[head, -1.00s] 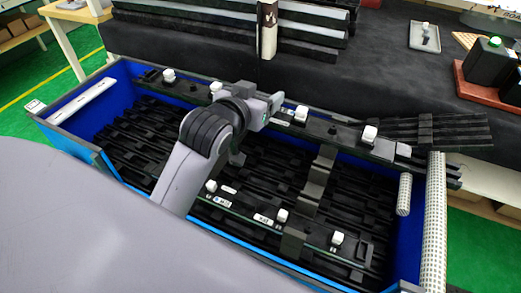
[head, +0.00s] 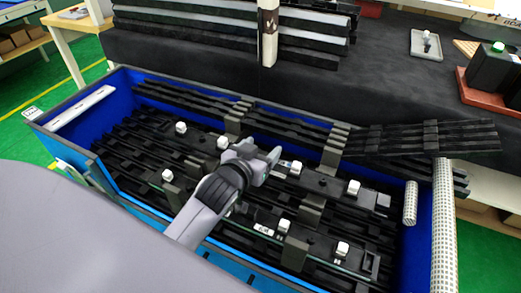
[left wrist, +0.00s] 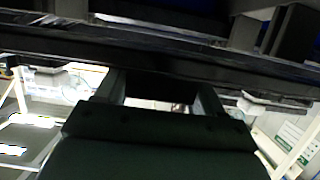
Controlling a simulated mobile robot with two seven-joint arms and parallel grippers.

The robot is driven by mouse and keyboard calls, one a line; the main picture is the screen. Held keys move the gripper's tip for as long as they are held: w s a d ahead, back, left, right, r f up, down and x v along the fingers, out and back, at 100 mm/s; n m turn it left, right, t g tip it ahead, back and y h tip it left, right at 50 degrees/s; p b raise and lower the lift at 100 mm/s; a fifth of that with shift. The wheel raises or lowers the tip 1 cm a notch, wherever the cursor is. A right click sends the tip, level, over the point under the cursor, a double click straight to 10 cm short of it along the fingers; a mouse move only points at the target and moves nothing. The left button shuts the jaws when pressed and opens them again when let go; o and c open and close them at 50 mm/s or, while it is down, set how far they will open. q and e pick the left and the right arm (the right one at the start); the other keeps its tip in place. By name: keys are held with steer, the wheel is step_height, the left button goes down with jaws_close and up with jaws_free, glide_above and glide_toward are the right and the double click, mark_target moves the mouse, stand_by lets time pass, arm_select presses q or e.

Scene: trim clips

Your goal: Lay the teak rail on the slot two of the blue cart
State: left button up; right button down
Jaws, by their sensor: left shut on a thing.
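My left gripper (head: 264,161) is shut on a long dark rail with white clips (head: 325,184). The rail lies lengthwise inside the blue cart (head: 405,240), over its middle; I cannot tell whether it touches the supports below. Its colour looks black, so I cannot confirm teak. In the left wrist view the rail (left wrist: 235,68) crosses in front of the fingers (left wrist: 160,92). A second dark rail with white clips (head: 312,243) lies nearer to me in the cart. Slot numbers are not readable. My right gripper is not in view.
Dark support blocks (head: 331,150) form rows across the cart. A bundle of dark strips (head: 450,137) lies over the cart's back right edge. A patterned white post (head: 444,215) stands at the right end. A dark table with stacked bars (head: 225,32) is behind.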

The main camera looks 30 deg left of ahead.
arm_select(q)
steer(key=shift+s+f, duration=0.15)
steer(key=shift+f, duration=0.4)
steer(key=o, duration=1.4)
steer(key=shift+f, duration=0.2)
steer(key=shift+r, duration=0.2)
steer(key=v, duration=0.4)
steer(key=r+v, duration=0.1)
steer(key=v, duration=0.7)
steer(key=shift+r+p, duration=0.15)
steer(key=shift+p, duration=0.15)
